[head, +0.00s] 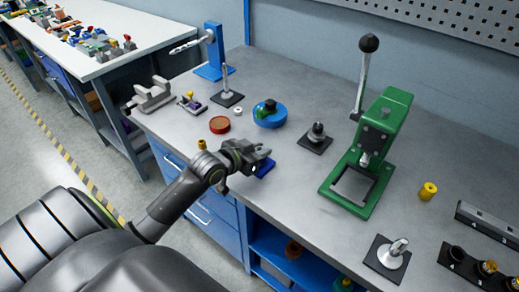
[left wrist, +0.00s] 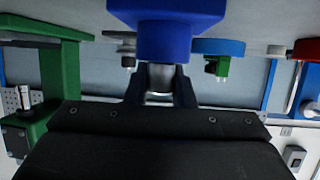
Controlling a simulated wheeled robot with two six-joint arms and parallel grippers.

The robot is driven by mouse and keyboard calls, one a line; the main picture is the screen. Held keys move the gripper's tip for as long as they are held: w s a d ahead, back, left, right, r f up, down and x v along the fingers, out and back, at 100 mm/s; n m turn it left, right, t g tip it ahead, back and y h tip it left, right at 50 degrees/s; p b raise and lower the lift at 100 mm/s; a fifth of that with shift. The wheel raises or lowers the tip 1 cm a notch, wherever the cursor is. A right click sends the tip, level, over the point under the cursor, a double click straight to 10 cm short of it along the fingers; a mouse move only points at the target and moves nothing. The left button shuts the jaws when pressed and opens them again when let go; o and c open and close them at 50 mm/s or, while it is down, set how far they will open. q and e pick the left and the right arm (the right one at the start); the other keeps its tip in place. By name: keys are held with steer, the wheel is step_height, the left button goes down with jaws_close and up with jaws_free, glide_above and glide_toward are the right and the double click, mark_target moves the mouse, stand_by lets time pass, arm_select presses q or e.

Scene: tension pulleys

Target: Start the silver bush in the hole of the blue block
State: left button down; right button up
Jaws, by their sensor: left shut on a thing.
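My left gripper (head: 264,154) is over the blue block (head: 266,168), near the front edge of the bench, and hides much of it in the head view. In the left wrist view, which shows the scene upside down, my left gripper (left wrist: 160,90) is shut on the silver bush (left wrist: 160,76), with one dark finger on each side. The blue block (left wrist: 168,40) is directly beyond the bush there. The bush's end meets the block's edge in the picture. The hole is hidden, so I cannot tell whether the bush touches or enters it. My right gripper is not in view.
A green press (head: 372,150) stands to the right of the block. A yellow bush (head: 428,190) stands further right. Bare bench lies between the block and press.

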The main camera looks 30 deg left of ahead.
arm_select(q)
steer(key=shift+f, duration=0.15)
stand_by(0.4)
steer(key=shift+w+f+b, duration=0.1)
steer(key=shift+f+b, duration=0.15)
steer(key=shift+b, duration=0.1)
steer(key=shift+r+p, duration=0.1)
steer(key=shift+p, duration=0.2)
steer(key=shift+r+p, duration=0.15)
steer(key=shift+p, duration=0.2)
steer(key=shift+r+p, duration=0.25)
steer(key=shift+p, duration=0.25)
stand_by(0.8)
steer(key=c, duration=1.1)
jaws_free()
steer(key=shift+c, duration=0.2)
